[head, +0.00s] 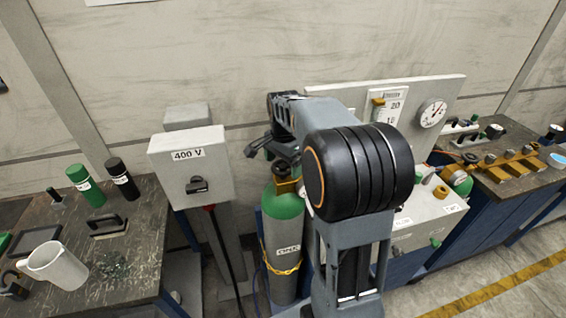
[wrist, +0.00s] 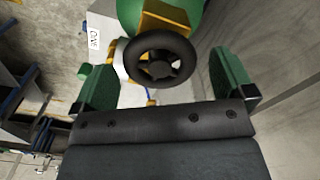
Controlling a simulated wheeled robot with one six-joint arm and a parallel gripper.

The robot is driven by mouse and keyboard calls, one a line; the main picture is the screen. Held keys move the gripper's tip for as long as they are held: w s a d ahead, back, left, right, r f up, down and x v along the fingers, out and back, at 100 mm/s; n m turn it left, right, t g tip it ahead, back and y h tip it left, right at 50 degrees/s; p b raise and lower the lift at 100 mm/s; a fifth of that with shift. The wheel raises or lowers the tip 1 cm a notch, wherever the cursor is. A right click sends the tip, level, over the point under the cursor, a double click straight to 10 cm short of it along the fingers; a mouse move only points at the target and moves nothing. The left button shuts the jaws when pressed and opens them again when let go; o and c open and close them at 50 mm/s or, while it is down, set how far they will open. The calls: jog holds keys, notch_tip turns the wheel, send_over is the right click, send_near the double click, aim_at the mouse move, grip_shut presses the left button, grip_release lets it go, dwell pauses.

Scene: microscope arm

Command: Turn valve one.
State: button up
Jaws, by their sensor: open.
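Valve one's black round handwheel (wrist: 161,60) shows in the wrist view, with a brass-coloured valve body (wrist: 165,18) behind it. My gripper (wrist: 162,72) is open, with one green finger on each side of the handwheel and a visible gap at both sides. I cannot tell the depth between fingertips and wheel. In the head view my gripper (head: 260,149) is beside the cylinder's top, and my arm hides part of the valve.
A grey 400 V switch box (head: 191,167) stands just left of the cylinder. A panel with a gauge (head: 432,113) is behind my arm on the right. A bench (head: 140,240) at left holds a white jug (head: 57,267) and bottles. A yellow chain (head: 283,271) wraps the cylinder.

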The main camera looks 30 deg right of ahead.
jog(key=shift+f, duration=0.1)
jog(key=c, duration=0.9)
jog(key=shift+n, duration=2.8)
jog(key=o, duration=0.9)
